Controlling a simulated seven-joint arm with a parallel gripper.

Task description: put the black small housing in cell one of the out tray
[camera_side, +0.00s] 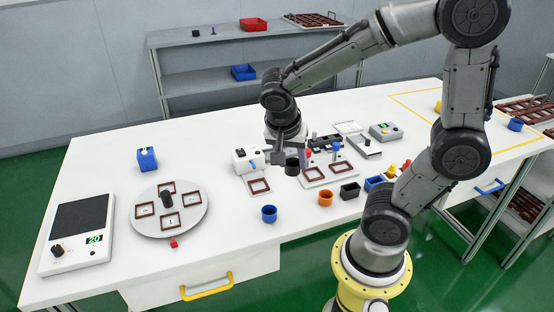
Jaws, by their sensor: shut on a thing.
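My gripper (288,148) is shut on a small black round housing (291,166) and holds it above the white table, near the middle. Brown trays with cells stand at the right: one (527,109) is at the far right edge, and part of another (525,207) shows lower down on a shelf. A further brown tray (313,19) lies on top of the back shelf unit. I cannot tell which is the out tray or read its cell numbers.
A blue cup (269,214), an orange cup (325,198) and a black box (350,191) stand at the table's front. A round plate (193,222) with brown frames is at left. Brown frames (314,172) lie near my gripper. The yellow-outlined area (420,98) is mostly clear.

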